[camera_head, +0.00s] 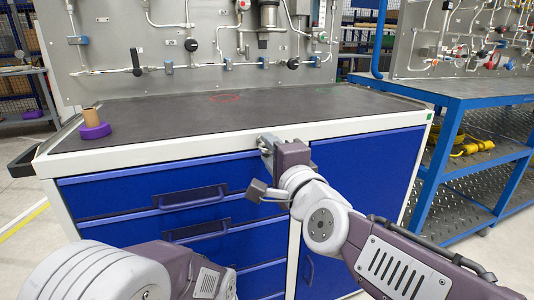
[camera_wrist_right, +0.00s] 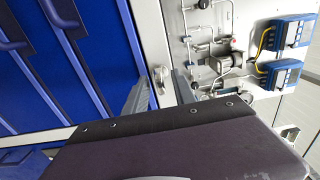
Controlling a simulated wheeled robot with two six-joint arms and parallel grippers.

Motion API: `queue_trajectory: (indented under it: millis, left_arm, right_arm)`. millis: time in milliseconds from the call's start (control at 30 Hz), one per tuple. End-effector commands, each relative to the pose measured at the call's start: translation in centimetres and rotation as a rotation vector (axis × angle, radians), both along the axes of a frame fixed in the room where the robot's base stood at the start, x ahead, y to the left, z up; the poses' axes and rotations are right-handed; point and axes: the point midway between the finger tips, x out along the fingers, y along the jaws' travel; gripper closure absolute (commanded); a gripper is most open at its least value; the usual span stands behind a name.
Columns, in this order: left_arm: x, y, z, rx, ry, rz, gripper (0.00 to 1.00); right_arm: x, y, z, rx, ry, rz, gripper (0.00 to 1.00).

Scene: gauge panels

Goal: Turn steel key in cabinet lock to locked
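The cabinet (camera_head: 180,167) has blue drawers on the left, a blue door on the right and a white frame. My right gripper (camera_head: 266,150) is at the white front edge under the worktop, above the post between drawers and door. In the right wrist view my right gripper (camera_wrist_right: 161,92) has its two fingers spread apart. A small silvery piece (camera_wrist_right: 160,75) on the white frame shows between and beyond the fingertips. It may be the key and lock, but it is too small to tell its turn. The fingers do not visibly close on it. My left gripper is out of view.
A purple ring with a brown cylinder (camera_head: 92,124) stands on the worktop's left end. A grey panel (camera_head: 110,35) with pipes and valves rises behind. A blue-framed rack (camera_head: 452,110) stands at the right. The middle of the worktop is clear.

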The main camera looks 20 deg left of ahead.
Motion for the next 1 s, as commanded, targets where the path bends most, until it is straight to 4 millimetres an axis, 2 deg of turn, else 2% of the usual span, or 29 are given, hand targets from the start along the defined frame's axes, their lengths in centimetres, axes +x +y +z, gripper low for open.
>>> queue_trajectory:
  millis: [133,400,433,533,567,1000]
  left_arm:
    - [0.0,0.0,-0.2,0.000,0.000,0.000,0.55]
    - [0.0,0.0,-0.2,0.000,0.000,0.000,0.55]
    - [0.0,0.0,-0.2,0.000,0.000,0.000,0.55]
    - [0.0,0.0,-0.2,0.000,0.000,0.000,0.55]
    - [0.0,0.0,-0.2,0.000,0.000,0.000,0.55]
    - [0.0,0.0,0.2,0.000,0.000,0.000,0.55]
  right_arm:
    - [1.4,0.9,0.0,-0.001,0.001,0.001,0.68]
    - [1.6,1.1,0.0,-0.001,0.001,0.001,0.68]
    - [1.6,1.1,0.0,-0.001,0.001,0.001,0.71]
    - [1.6,1.1,0.0,-0.001,0.001,0.001,0.99]
    - [1.6,1.1,0.0,-0.001,0.001,0.001,1.00]
    - [1.6,1.1,0.1,-0.059,-0.038,0.000,1.00]
